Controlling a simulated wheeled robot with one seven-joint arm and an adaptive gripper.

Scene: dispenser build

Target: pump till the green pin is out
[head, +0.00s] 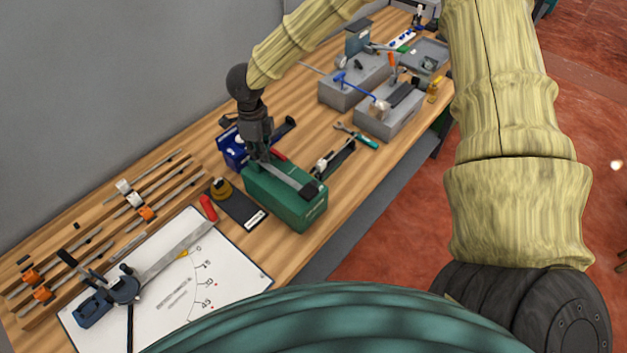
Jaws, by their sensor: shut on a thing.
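A green box-shaped dispenser (300,213) stands on the wooden bench. A grey bar (285,175) runs along its top to a black block (309,191) at the near right end. My gripper (262,155) points down at the dispenser's far left end. It is shut on a part there, by the back end of the grey bar; the fingers mostly hide what they hold. A small red piece (278,154) shows just right of the fingers. I cannot make out a green pin in this view.
A blue device (233,150) stands close behind my gripper. A black rail tool (335,158) and a wrench (356,135) lie to the right, grey blocks (388,118) beyond. A white angle sheet (235,272) and slotted rails (105,235) fill the left. My arm crosses the right side.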

